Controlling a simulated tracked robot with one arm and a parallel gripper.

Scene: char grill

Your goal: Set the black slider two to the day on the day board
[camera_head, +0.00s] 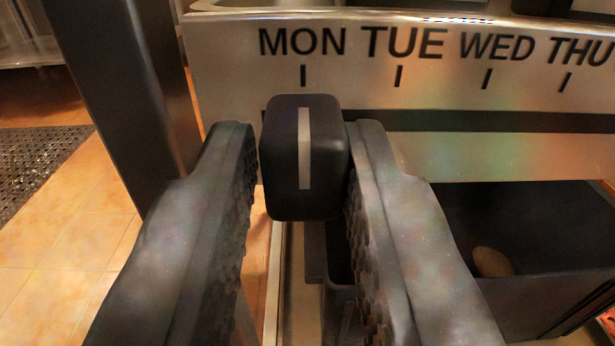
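The day board (225,70) is a metal panel across the top, with MON, TUE, WED and THU printed above short tick marks. A dark slot runs along it below the ticks. The black slider (280,160), a rounded block with a white vertical line, sits at the slot's left part, with its line under the MON tick. My gripper (302,165) has its two dark padded fingers on either side of the slider. The right finger is very close to or touching the slider's right side. A small gap shows between the left finger and the slider.
A dark post (130,90) stands to the left of the board. Below the board on the right is a dark open bin (560,215) with a brown roundish object (492,262) in it. Tiled floor and a dark mat (40,165) lie at left.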

